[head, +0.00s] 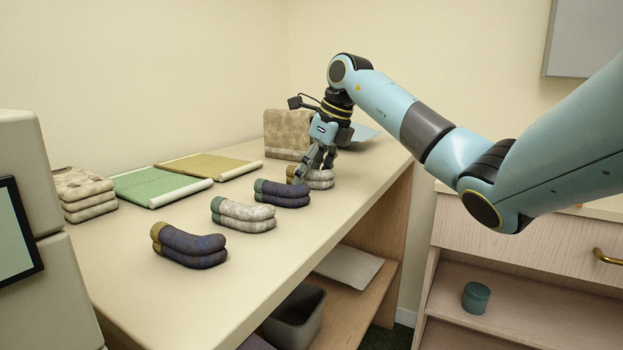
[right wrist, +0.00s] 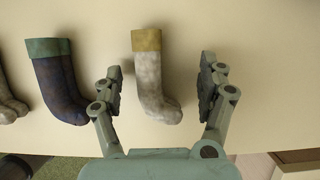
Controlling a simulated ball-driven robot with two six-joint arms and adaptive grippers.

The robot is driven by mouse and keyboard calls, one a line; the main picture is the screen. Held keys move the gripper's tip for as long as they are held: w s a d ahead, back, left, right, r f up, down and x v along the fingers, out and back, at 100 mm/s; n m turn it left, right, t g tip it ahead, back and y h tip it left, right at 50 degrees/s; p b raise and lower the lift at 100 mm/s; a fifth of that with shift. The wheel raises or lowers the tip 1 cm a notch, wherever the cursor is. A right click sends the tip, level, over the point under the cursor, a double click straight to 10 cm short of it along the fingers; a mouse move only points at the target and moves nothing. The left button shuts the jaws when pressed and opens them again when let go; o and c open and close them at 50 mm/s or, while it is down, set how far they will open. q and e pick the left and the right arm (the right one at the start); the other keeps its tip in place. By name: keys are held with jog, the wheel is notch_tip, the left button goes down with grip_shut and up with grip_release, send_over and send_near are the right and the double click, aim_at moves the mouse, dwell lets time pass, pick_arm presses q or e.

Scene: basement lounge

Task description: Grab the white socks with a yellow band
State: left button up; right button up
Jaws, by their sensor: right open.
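The white socks with a yellow band (head: 321,181) lie at the far end of a row of sock pairs on the counter. In the right wrist view they show clearly as a mottled white pair (right wrist: 153,82) with the mustard band at the top. My right gripper (head: 311,172) points down over them in the head view and partly hides them. In the right wrist view its open fingers (right wrist: 160,82) stand on either side of the socks, with gaps on both sides. My left gripper is not in view.
Dark socks with a green band (head: 284,194) lie just left of the white pair. Nearer are pale socks (head: 246,216) and dark socks with a yellow band (head: 190,246). Green (head: 158,184) and tan (head: 208,167) cloths lie behind. A beige block-like item (head: 287,132) stands beyond the gripper.

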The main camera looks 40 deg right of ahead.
jog(key=shift+f, duration=0.25)
jog(key=shift+c, duration=0.4)
jog(key=c, duration=1.2)
